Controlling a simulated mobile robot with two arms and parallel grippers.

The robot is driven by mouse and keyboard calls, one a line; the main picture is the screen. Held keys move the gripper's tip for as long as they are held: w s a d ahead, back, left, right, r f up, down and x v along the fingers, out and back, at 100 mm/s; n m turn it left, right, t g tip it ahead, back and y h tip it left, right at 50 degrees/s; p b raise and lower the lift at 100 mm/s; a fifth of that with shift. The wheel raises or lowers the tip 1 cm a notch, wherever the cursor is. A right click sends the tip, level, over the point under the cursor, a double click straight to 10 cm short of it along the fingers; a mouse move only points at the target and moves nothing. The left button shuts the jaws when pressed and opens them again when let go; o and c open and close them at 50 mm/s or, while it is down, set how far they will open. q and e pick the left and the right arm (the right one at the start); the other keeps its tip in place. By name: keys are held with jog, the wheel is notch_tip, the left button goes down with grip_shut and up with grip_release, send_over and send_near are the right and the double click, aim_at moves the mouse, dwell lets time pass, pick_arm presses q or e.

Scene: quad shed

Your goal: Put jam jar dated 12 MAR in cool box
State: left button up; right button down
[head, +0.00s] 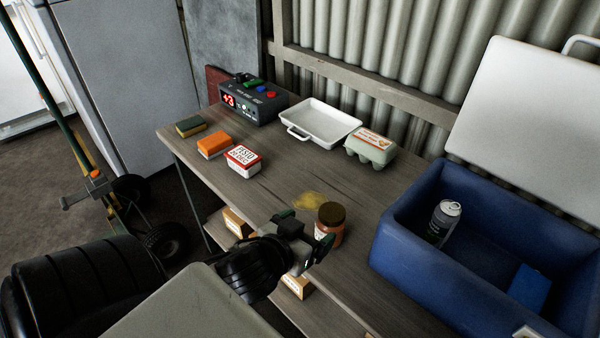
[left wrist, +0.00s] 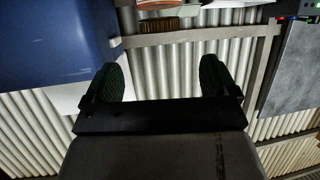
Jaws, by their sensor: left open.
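The jam jar (head: 329,226) stands upright on the wooden bench, with a brown lid and a reddish-brown body; its date is not legible. My left gripper (head: 306,229) is open, its two green-padded fingers just short of the jar on the near-left side. In the left wrist view, the open fingers (left wrist: 165,80) point toward a brown ribbed lid (left wrist: 158,25) that appears to be the jar's, upside down. The blue cool box (head: 405,246) is open at the right, its white lid (head: 520,120) raised. My right gripper is not in view.
In the cool box are a can (head: 444,222) and a blue block (head: 529,287).

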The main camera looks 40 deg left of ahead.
pick_arm(q)
jog(key=shift+p+v, duration=0.9)
jog(key=shift+v, duration=0.3)
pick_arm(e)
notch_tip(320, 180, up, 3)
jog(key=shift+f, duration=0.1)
